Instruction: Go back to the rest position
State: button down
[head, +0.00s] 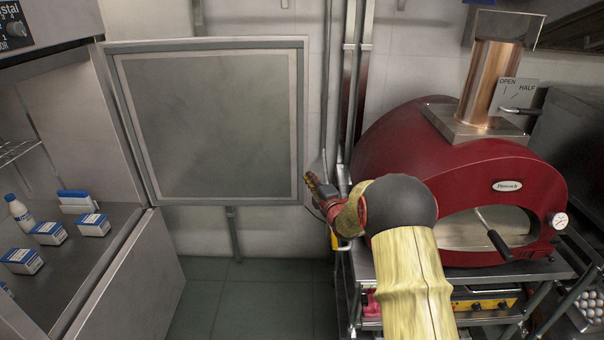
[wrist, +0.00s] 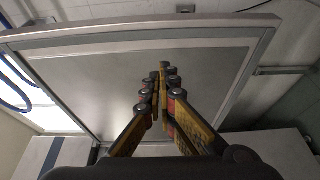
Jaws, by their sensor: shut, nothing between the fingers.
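My gripper (head: 318,187) shows in the head view at the end of my arm, in front of the red oven's left side and near the free edge of an open cabinet door (head: 210,125). In the wrist view my gripper (wrist: 162,75) has its fingertips together with nothing between them. The grey inner panel of the door (wrist: 100,80) fills much of the wrist view beyond the fingers. From these views I cannot tell whether the fingers touch the door.
A red dome oven (head: 475,150) with a copper flue (head: 488,85) stands on a metal stand at right. The open cabinet (head: 85,235) at left holds a white bottle (head: 18,213) and several blue-and-white cartons (head: 50,232). Green tiled floor (head: 255,300) is clear between them.

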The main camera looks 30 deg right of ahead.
jog(key=s+a+r+m+g, duration=0.3)
jog(key=s+a+r+m, duration=0.25)
jog(key=s, duration=0.35)
jog(key=s+a+r+m+g, duration=0.3)
jog(key=s+a+r+m, duration=0.1)
jog(key=s+a+r, duration=0.4)
jog(key=s+a+f+m+g, duration=0.2)
jog(key=s+a, duration=0.1)
jog(key=s, duration=0.8)
jog(key=s+a+f+m+g+y, duration=0.1)
jog(key=s+a+f+m+g, duration=0.1)
jog(key=s, duration=0.9)
jog(key=s+a+f+m+g, duration=0.2)
jog(key=s+a, duration=0.4)
jog(key=s, duration=0.5)
jog(key=shift+s+a+m+y, duration=0.15)
jog(key=shift+s+m+y, duration=0.2)
jog(key=shift+m, duration=0.4)
